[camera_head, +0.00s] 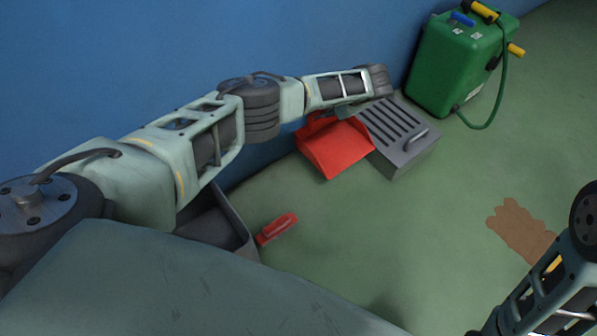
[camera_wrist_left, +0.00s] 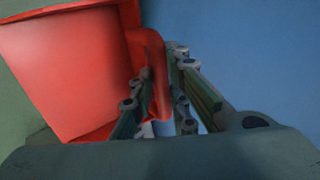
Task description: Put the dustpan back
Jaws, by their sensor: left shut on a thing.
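The red dustpan (camera_head: 337,148) is in the middle of the head view, close to the blue wall and beside a grey slotted box. In the left wrist view the dustpan (camera_wrist_left: 70,70) fills the left side. My left gripper (camera_wrist_left: 165,85) is shut on the dustpan at its red edge or handle. In the head view the left gripper is mostly hidden behind my wrist. My right arm shows at the lower right of the head view, but its gripper is not visible.
A grey slotted box (camera_head: 408,150) stands by the wall. A green canister (camera_head: 455,65) with a hose is at the upper right. A red-handled tool (camera_head: 277,229) lies near a dark grey bin (camera_head: 232,222).

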